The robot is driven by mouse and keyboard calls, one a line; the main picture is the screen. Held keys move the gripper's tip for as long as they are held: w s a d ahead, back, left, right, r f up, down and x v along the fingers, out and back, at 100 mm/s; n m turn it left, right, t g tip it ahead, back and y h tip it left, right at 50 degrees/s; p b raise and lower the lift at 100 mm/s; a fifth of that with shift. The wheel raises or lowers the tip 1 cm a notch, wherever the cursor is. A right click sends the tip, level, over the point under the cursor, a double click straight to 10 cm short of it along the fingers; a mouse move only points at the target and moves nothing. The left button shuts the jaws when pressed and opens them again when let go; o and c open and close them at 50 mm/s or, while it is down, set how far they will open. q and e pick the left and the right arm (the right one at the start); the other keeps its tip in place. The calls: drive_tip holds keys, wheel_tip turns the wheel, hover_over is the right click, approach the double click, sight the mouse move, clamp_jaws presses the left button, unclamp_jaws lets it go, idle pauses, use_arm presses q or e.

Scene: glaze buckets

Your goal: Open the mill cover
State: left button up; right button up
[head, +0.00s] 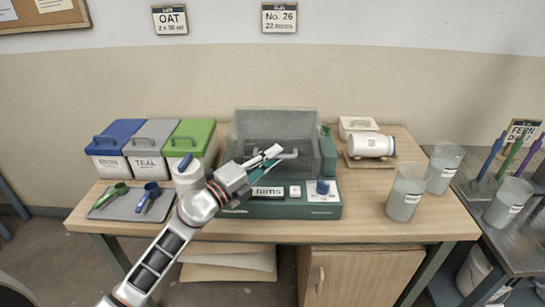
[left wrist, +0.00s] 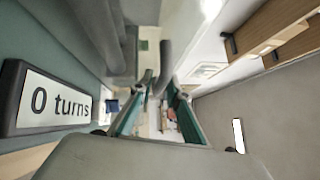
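The mill has a green base (head: 260,209) in the middle of the table, with a translucent grey cover (head: 250,125) over it. The cover looks down, though the arm hides part of its front. A grey bar handle (head: 289,156) is on the cover's front. My left gripper (head: 273,157) is at this handle, its two fingers apart. In the left wrist view the teal-sided fingers (left wrist: 155,90) are spread, with a grey bar (left wrist: 166,62) close to their tips. I cannot tell whether they touch it. My right gripper is not in view.
A "0 turns" display (left wrist: 52,102) and a blue knob (head: 322,187) are on the mill's front. Blue, grey and green lidded bins (head: 190,141) stand left, behind a tray (head: 122,212) of scoops. A white jar (head: 371,145) lies right, near clear buckets (head: 406,195).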

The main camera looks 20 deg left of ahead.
use_arm(q)
clamp_jaws()
drive_tip(key=shift+w+r, duration=0.1)
drive_tip(key=shift+r, duration=0.05)
